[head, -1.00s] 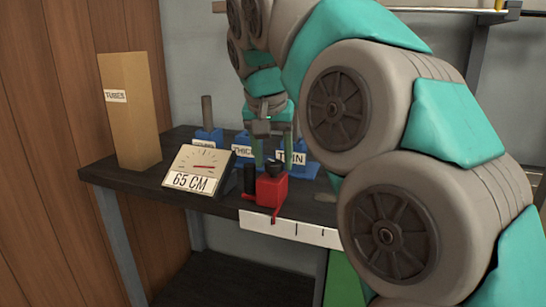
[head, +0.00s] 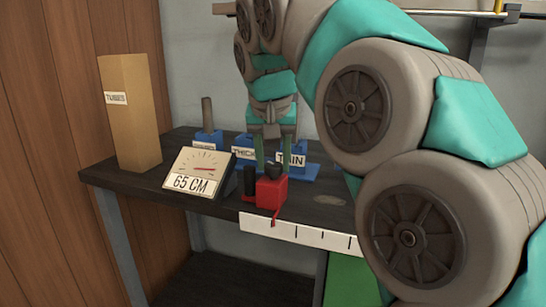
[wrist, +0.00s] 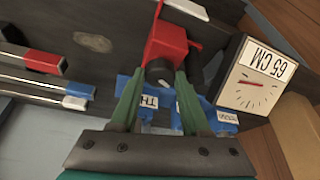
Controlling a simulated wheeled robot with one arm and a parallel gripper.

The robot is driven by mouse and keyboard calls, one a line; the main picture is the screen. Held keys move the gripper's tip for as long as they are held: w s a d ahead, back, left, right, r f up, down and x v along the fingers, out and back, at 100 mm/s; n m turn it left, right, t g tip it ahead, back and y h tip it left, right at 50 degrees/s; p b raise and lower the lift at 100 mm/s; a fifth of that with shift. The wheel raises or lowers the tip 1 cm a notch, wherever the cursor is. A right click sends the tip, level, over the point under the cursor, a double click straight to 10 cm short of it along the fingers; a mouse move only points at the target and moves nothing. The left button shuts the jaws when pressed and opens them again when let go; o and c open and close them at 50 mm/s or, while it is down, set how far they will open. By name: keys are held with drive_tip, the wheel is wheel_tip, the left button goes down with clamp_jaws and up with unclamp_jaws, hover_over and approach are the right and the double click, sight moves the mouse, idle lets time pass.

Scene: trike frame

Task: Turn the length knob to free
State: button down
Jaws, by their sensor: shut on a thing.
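The length knob (head: 274,168) is a dark round knob on top of a red block (head: 272,193) at the table's front edge. My gripper (head: 274,157) reaches down from above with its green fingers on either side of the knob. In the wrist view, the knob (wrist: 158,71) sits between the fingertips, and my gripper is shut on it. The red block (wrist: 168,38) also shows there. A gauge (head: 198,170) reading 65 CM stands left of the block. The knob's markings are hidden or too small to read.
A dark upright cylinder (head: 250,183) stands just left of the red block. Behind are blue holders with labels, including THIN (head: 291,160). A tall TUBES box (head: 130,112) stands at the left. A white ruled strip (head: 300,232) runs along the front edge.

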drive_tip(key=shift+d+r+n+y+p, duration=0.15)
drive_tip(key=shift+n+y+p, duration=0.35)
drive_tip(key=shift+n, duration=0.6)
drive_tip(key=shift+n+y+p, duration=0.5)
drive_tip(key=shift+n+p, duration=0.25)
drive_tip(key=shift+n, duration=0.65)
drive_tip(key=shift+g, duration=0.3)
drive_tip(key=c, duration=0.7)
unclamp_jaws()
drive_tip(key=shift+o, duration=0.2)
drive_tip(key=v, duration=0.7)
drive_tip(key=shift+s+r, duration=0.15)
drive_tip(key=shift+r, duration=0.05)
